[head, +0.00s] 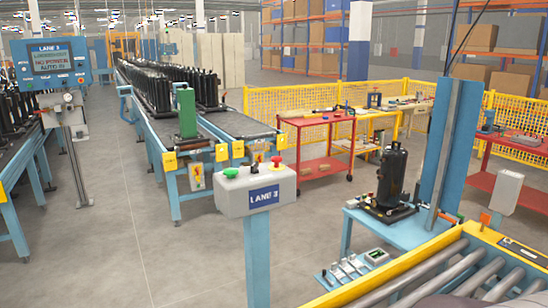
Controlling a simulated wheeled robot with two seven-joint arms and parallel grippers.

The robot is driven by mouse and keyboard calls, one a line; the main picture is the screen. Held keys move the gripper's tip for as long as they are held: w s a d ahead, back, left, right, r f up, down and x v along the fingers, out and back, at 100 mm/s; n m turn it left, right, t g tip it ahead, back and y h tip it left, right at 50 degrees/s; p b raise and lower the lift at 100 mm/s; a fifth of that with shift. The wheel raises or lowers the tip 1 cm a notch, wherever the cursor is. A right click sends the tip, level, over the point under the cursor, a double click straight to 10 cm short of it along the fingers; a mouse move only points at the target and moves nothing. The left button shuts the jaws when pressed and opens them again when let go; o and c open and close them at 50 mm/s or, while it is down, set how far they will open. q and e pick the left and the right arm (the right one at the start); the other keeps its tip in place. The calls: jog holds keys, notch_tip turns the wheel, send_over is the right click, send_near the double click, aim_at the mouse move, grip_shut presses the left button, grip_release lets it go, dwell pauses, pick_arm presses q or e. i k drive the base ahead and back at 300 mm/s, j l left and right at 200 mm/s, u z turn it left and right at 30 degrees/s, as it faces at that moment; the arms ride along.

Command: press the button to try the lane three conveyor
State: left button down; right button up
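A grey control box (229,199) with a dark blue "LANE 3" label (264,196) stands on a light blue post (257,262) in the middle foreground. A green mushroom button (231,173) is on its top left and a red button (276,162) is on its top right. A blue panel (77,78) headed "LANE 3" (50,48), with a lit screen (51,59), stands on a post at the left; the smaller screen text is hard to read. Neither of my grippers is in view, and nothing touches the control box.
A yellow-edged roller conveyor (440,272) and a black compressor (392,175) on a blue stand are at the right. The floor left of the post is clear.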

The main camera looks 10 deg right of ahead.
aim_at(231, 173)
jog(key=i+j+z, duration=0.25)
jog(key=z, duration=0.15)
jog(key=i+j+z, duration=0.9)
jog(key=j+z, duration=0.25)
jog(key=j, duration=0.15)
